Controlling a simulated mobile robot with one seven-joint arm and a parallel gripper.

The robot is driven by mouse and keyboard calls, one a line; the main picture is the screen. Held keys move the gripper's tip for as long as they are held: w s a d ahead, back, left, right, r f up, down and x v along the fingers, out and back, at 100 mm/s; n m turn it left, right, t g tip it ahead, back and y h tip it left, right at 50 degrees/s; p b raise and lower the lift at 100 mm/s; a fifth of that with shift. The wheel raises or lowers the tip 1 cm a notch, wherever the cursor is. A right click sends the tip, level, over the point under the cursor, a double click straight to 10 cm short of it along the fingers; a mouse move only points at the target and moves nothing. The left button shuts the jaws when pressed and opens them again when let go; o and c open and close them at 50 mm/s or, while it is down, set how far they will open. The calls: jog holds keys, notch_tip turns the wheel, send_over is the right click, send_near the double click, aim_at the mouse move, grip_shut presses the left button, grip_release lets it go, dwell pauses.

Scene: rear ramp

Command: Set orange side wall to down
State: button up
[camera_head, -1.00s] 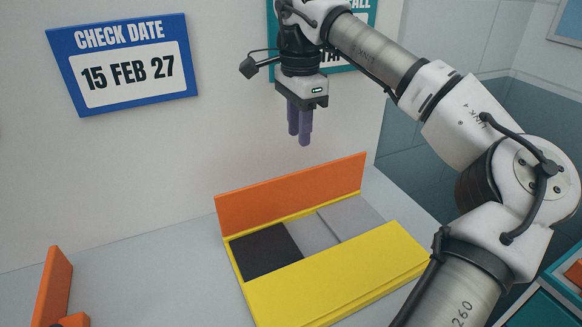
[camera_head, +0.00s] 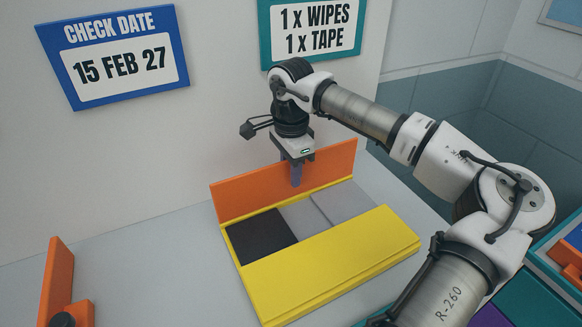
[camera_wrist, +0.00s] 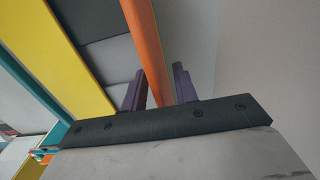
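The orange side wall (camera_head: 240,193) stands upright along the back long edge of a yellow-walled box (camera_head: 330,262) on the grey counter. It also shows in the wrist view (camera_wrist: 146,40), running between my fingers. My gripper (camera_head: 296,178) points down at the wall's top edge near its middle. In the wrist view my gripper (camera_wrist: 159,88) has its two purple fingers apart, one on each side of the wall. A gap shows beside the wall, so the fingers do not look closed on it. The far finger is mostly hidden in the head view.
The box holds a black panel (camera_head: 260,238) and grey panels (camera_head: 342,201). A separate orange upright piece (camera_head: 57,280) stands at the left. The back wall with signs (camera_head: 112,57) rises close behind the box.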

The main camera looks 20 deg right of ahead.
grip_shut()
dwell(0.3)
jog(key=shift+f, duration=0.1)
